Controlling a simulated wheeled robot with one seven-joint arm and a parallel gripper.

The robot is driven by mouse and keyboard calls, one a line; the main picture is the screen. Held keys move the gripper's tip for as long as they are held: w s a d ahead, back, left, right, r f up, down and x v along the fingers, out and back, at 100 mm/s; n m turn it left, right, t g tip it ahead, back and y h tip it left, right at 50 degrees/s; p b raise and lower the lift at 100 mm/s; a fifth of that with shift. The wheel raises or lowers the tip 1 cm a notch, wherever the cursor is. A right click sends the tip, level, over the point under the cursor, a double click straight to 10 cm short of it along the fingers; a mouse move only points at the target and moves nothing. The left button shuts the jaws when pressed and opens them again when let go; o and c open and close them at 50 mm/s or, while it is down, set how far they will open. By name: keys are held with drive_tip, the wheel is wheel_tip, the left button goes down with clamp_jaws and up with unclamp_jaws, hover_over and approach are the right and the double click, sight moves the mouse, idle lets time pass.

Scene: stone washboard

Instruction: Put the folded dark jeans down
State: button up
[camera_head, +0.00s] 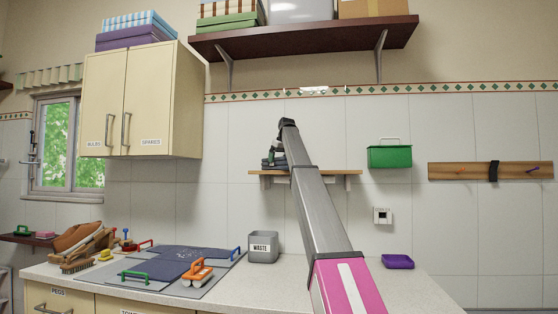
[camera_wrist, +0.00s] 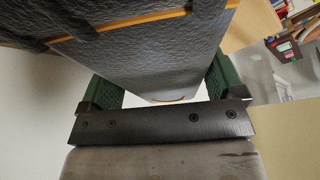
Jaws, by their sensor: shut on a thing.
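My gripper (camera_wrist: 165,95) has green fingers on both sides of a dark, textured folded piece with orange edging, which I take for the folded dark jeans (camera_wrist: 150,60). It is shut on this piece, which fills the upper middle of the wrist view. In the head view my arm reaches up to a small wooden shelf (camera_head: 335,173) on the tiled wall. A small dark stack (camera_head: 272,162) shows at the shelf's left part, beside my arm. My arm partly hides this spot, and I cannot tell whether the jeans touch the shelf.
The right part of the small shelf looks bare. A green box (camera_head: 389,157) hangs to its right, and a peg rail (camera_head: 470,171) is further right. A large shelf (camera_head: 305,38) is above. The counter below holds a grey waste bin (camera_head: 263,247) and a purple tub (camera_head: 397,261).

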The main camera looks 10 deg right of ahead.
drive_tip(key=o, duration=1.1)
drive_tip(key=shift+o, duration=0.2)
drive_tip(key=v, duration=1.2)
